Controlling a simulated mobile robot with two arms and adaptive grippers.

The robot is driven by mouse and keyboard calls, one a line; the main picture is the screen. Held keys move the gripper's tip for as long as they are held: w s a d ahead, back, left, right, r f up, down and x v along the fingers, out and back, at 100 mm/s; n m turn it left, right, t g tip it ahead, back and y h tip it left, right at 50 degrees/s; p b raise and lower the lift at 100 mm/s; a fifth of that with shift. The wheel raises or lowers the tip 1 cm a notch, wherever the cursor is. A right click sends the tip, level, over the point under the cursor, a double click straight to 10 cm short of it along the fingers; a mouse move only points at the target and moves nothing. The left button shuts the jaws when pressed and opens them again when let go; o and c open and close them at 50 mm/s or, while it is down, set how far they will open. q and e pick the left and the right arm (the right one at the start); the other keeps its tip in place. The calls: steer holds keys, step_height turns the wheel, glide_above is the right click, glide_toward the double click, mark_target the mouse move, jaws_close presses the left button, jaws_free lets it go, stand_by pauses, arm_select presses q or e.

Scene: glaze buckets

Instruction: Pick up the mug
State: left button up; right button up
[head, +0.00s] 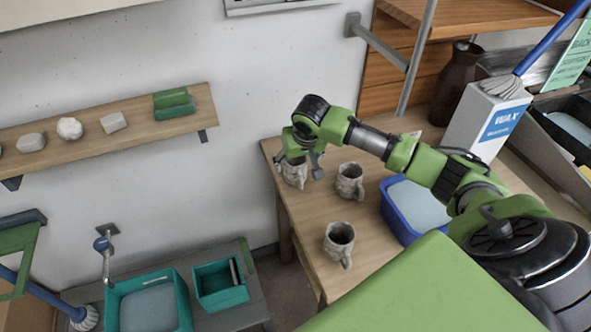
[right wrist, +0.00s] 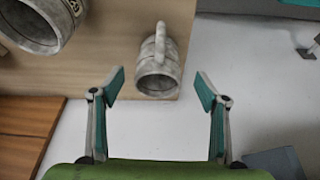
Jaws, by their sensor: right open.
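Three grey, stone-textured mugs stand on the wooden table: one at its far left corner (head: 294,174), one to the right of it (head: 350,181), and one nearer the front (head: 340,243). My right gripper (head: 299,167) is at the corner mug and partly covers it in the head view. In the right wrist view the open, empty fingers (right wrist: 160,82) are spread on either side of a mug (right wrist: 157,78), its handle pointing up the picture. Another mug (right wrist: 40,22) is cut off at upper left there. My left gripper is not in view.
A blue tub (head: 418,207) stands on the table right of the mugs, with a white WAX box (head: 486,118) and dark brown vase (head: 456,82) behind. A wall shelf (head: 75,150) holds small blocks. Teal bins (head: 221,286) stand low at left.

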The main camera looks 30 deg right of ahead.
steer(key=shift+w+d+f, duration=0.15)
steer(key=shift+w+f, duration=0.1)
steer(key=shift+f, duration=0.3)
steer(key=shift+w+f, duration=0.1)
steer(key=shift+f, duration=0.05)
steer(key=shift+w+f+p, duration=0.15)
steer(key=shift+f+p, duration=0.35)
steer(key=shift+p, duration=0.15)
steer(key=p+x, duration=0.1)
steer(key=x, duration=0.2)
steer(key=shift+w+d+f, duration=0.1)
steer(key=shift+w+d, duration=0.05)
steer(key=shift+w+f, duration=0.1)
steer(key=shift+f, duration=0.15)
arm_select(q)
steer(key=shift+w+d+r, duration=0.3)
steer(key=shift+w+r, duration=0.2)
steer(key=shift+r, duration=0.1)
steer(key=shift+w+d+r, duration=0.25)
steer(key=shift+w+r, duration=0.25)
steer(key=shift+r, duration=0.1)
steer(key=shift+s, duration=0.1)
arm_select(e)
steer(key=shift+c, duration=0.3)
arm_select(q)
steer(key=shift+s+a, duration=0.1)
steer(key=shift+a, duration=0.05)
arm_select(e)
steer(key=c, duration=1.4)
